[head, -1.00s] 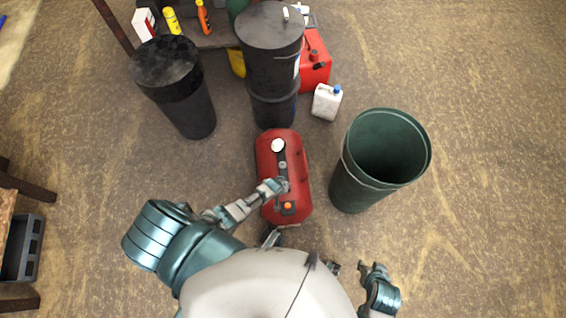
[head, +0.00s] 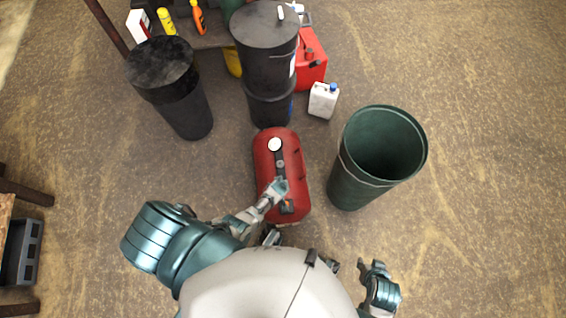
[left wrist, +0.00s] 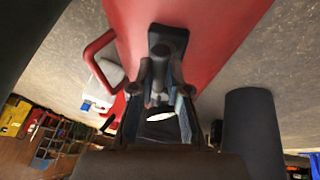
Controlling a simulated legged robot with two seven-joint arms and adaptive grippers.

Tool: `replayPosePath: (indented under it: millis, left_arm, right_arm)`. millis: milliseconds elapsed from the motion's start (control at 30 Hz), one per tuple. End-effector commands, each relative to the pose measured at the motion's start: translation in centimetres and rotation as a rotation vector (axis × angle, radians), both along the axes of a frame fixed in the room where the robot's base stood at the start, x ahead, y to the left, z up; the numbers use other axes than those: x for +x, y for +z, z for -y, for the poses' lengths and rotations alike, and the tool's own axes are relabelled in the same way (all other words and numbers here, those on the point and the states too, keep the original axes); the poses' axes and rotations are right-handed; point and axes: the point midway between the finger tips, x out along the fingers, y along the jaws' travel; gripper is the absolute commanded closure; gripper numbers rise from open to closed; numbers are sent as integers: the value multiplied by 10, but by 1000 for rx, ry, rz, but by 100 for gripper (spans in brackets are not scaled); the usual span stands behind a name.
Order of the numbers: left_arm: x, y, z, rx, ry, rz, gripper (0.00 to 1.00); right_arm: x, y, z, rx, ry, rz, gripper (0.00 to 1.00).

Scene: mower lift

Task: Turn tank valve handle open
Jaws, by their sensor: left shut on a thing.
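The red tank (head: 265,170) stands on the floor in front of me, with a dark strip, a white round gauge (head: 274,144) and an orange part (head: 287,205) on top. My left gripper (head: 279,186) is over the tank's top, between the gauge and the orange part. In the left wrist view my left gripper (left wrist: 160,88) is shut on a black handle (left wrist: 168,38) against the red tank (left wrist: 215,30). The fingers hide part of the handle, and its valve cannot be made out. My right gripper (head: 372,267) is open and empty, low at the right, away from the tank.
A green bin (head: 350,180) stands close right of the tank. Dark barrels (head: 270,65) stand behind it, with a black bin (head: 185,110) at the left. A white jug (head: 323,100) and a red can (head: 312,65) are behind at the right. Right floor is clear.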

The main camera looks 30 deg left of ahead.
Motion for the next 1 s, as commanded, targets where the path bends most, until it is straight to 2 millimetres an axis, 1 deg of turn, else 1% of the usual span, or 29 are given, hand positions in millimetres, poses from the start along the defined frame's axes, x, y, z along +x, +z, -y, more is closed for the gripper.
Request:
replayPosePath:
  millis: [33,100,133,167,200,233,500,667,833,1000]
  left_arm:
    - [-6,-4,1,-4,3,-12,100]
    - [-6,-4,1,-4,3,-12,100]
    - [-6,-4,1,-4,3,-12,82]
    - [-6,-4,1,-4,3,-12,75]
    - [-5,-4,1,-3,2,-11,65]
    - [-5,-4,1,-3,2,-10,60]
    - [-2,-1,0,-2,1,-3,60]
    - [-4,3,1,-1,1,-2,60]
    - [-10,18,3,-1,2,-1,60]
    - [-21,42,5,-2,1,0,60]
  right_arm:
    - [0,-1,0,0,0,0,60]
    - [0,-1,0,0,0,0,60]
    - [0,-1,0,0,0,0,60]
    - [0,-1,0,1,0,0,60]
    - [0,-1,0,1,0,0,60]
    - [0,-1,0,1,0,0,60]
    - [0,-1,-1,2,1,-2,60]
    - [-1,-1,-1,3,1,-3,60]
    - [-1,0,-1,2,1,-1,60]
    - [-1,0,-1,2,1,-1,60]
